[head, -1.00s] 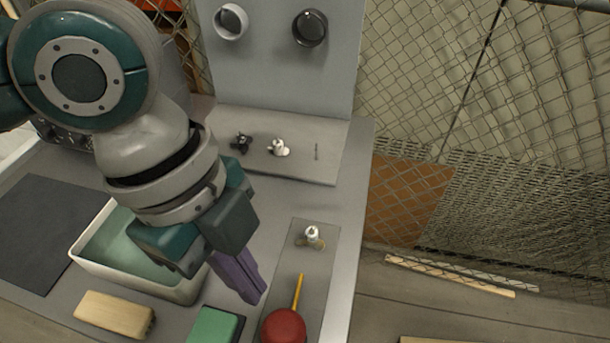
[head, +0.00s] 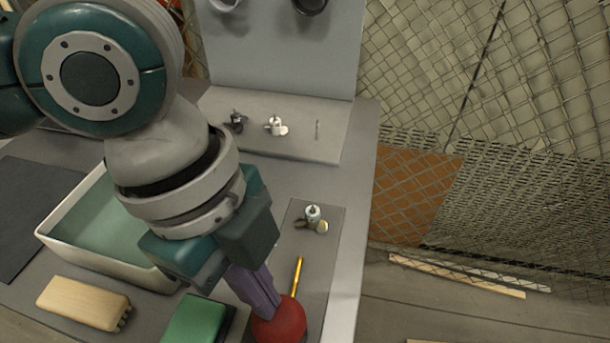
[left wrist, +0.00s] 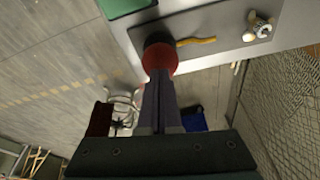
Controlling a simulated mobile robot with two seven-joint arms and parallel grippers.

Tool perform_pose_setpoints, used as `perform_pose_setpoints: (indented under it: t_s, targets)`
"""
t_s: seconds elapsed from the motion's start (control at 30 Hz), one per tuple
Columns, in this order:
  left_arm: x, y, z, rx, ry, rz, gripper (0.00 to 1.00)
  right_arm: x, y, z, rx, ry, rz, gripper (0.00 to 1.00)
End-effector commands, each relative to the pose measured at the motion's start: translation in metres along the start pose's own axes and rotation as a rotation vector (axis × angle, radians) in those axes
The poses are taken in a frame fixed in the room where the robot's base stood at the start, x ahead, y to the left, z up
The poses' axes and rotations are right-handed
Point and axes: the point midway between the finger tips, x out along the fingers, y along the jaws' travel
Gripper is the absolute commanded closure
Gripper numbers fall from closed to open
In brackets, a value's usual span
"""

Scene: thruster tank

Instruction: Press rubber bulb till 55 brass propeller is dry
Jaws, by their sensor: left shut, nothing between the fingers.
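The red rubber bulb (head: 281,322) sits at the near end of a grey mat, with its yellow nozzle (head: 298,275) pointing toward the brass propeller (head: 315,222). The propeller has a pale hub and stands further up the mat. My left gripper (head: 268,304) is shut and empty, its purple fingertips at the bulb's upper left side. In the left wrist view the fingertips overlap the edge of the bulb (left wrist: 160,58); I cannot tell if they dent it. The propeller also shows there (left wrist: 257,27). Wetness on it is too small to make out. My right gripper is out of view.
A white tray (head: 52,234) with a green bottom stands left of my gripper. A wooden brush (head: 82,303) and a green block (head: 195,322) lie near the front. Two more propellers (head: 276,126) (head: 236,122) stand on the back ledge. Wire fencing rises on the right.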

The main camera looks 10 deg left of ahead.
Motion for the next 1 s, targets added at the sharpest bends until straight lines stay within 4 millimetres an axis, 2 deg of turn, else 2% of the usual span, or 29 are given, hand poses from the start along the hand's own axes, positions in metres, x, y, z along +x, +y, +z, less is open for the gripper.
perform_pose_setpoints:
  t_s: [0.27,0.53,0.77,0.9,1.0]
  targets:
    - [0.000,0.000,0.000,0.000,0.000,0.000,1.00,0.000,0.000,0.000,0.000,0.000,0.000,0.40]
    - [0.022,0.000,0.005,0.000,0.001,0.000,1.00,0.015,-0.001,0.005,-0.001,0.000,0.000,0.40]
    - [0.016,0.000,0.008,-0.001,-0.002,0.000,1.00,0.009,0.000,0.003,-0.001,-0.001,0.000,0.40]
    - [0.003,0.000,0.024,-0.005,-0.005,0.001,1.00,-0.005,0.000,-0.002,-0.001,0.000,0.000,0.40]
    - [0.000,0.001,0.031,-0.003,-0.003,0.002,1.00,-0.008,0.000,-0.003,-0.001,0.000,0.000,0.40]
